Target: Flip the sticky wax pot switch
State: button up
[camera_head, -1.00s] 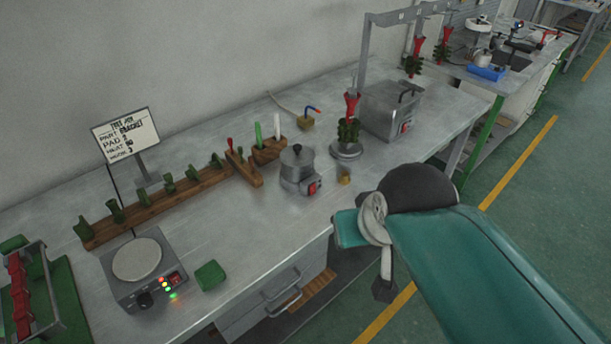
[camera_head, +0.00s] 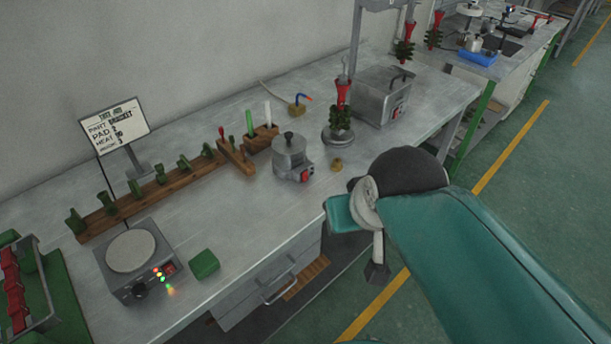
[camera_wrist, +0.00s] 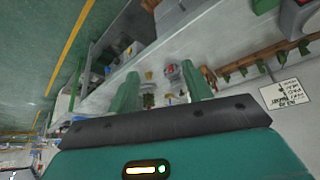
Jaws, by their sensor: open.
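The sticky wax pot appears to be the small grey metal pot (camera_head: 290,150) with a dark-knobbed lid, standing upright near the bench's front edge in the head view. Its red switch (camera_head: 306,175) is on the front right of its base; I cannot tell the switch's position. In the wrist view, the pot with its red switch (camera_wrist: 171,69) shows small, beyond and between my fingers. My gripper (camera_wrist: 160,88) is open and empty, with two green fingers set apart. It is away from the pot and touches nothing visible.
A grey box (camera_head: 382,98) with another red switch stands right of the pot. A green wax tree (camera_head: 341,117) and a small brass cup (camera_head: 336,164) are between them. A hotplate (camera_head: 131,252) and green block (camera_head: 204,264) are left. Wooden racks (camera_head: 160,190) line the back.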

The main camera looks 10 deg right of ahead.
grip_shut()
dwell(1.9)
